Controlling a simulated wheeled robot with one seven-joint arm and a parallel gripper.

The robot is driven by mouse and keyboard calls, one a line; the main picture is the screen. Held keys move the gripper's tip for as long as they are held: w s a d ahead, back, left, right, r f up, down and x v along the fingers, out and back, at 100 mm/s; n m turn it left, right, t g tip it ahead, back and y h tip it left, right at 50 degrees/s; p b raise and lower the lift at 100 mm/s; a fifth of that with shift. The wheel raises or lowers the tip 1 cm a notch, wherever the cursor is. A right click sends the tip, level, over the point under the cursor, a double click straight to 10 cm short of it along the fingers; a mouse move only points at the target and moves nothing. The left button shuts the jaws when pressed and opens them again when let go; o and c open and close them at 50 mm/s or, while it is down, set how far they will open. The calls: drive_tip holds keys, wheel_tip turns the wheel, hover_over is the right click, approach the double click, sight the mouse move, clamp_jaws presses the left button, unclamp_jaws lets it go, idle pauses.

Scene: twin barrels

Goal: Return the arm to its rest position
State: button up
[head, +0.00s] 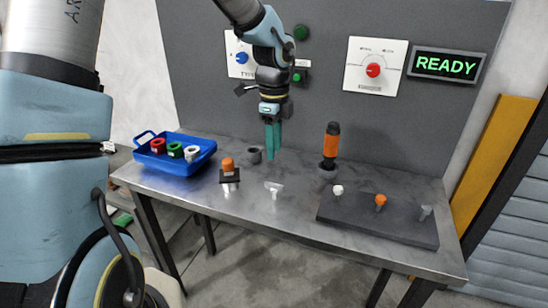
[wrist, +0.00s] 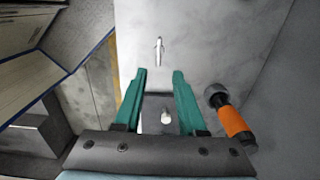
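My arm reaches over the table from the top of the head view. My gripper (head: 272,150) points down above the back middle of the grey table (head: 290,215). Its two teal fingers are apart in the wrist view (wrist: 159,76), with nothing held between the tips. Below and beyond them, a dark block with a pale peg (wrist: 166,117) shows in the gap. I cannot tell the exact height of the fingertips above the table.
A blue tray (head: 178,170) with red, green and white rings stands left. An orange-handled tool (head: 332,140) stands upright in a grey holder, right of my gripper; an orange-capped piece (head: 228,165) and a dark board with pegs (head: 345,211) are nearer. The panel sign reads READY (head: 447,66).

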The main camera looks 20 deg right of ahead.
idle(0.4)
drive_tip(key=s+a+n, duration=0.2)
drive_tip(key=a+n, duration=1.1)
drive_tip(key=a, duration=0.2)
drive_tip(key=s+a+r+n+t, duration=0.1)
drive_tip(key=s+a+n, duration=0.1)
drive_tip(key=a+n, duration=1)
drive_tip(key=a, duration=0.3)
drive_tip(key=shift+a+n+t, duration=0.15)
drive_tip(key=shift+n+t, duration=0.15)
drive_tip(key=shift+n, duration=0.1)
